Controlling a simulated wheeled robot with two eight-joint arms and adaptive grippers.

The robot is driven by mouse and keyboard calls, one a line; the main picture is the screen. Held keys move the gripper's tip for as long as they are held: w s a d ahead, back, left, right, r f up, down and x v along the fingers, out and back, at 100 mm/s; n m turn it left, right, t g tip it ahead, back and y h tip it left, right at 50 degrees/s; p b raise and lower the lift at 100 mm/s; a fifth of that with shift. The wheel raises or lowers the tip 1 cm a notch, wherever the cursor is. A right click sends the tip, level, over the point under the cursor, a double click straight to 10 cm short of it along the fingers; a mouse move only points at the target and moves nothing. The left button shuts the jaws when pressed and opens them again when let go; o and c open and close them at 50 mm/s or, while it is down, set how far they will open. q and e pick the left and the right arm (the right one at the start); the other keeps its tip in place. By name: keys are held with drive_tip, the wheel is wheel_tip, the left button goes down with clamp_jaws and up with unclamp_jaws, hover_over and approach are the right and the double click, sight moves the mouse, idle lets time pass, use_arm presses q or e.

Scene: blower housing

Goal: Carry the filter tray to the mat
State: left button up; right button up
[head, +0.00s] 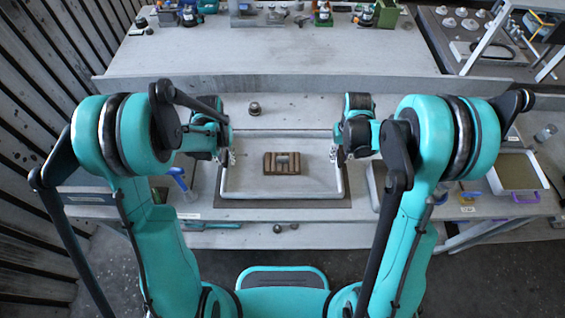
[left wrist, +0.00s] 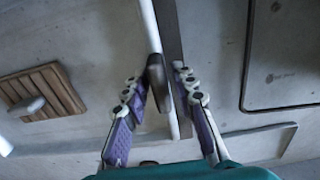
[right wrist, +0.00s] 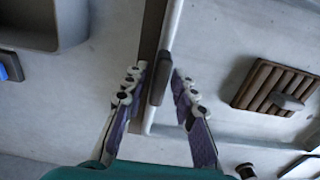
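The filter tray (head: 283,196) is a shallow grey tray with a pale rim in the middle of the bench. A brown slatted block (head: 270,170) with a grey grip lies inside it. A dark mat (head: 290,204) shows under and around the tray; I cannot tell whether they touch. My left gripper (head: 229,158) is at the tray's left side. In the left wrist view its open fingers (left wrist: 158,80) straddle a dark handle on the rim, with gaps. My right gripper (head: 340,156) is at the right side. In the right wrist view its open fingers (right wrist: 160,82) straddle the other handle.
A small dark knob-like part (head: 254,108) stands behind the tray. A white bin (head: 515,172) with a purple handle is at the far right. A raised back shelf (head: 270,60) carries several items along its far edge. The bench behind the tray is mostly clear.

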use_arm(q)
clamp_jaws()
use_arm(e)
clamp_jaws()
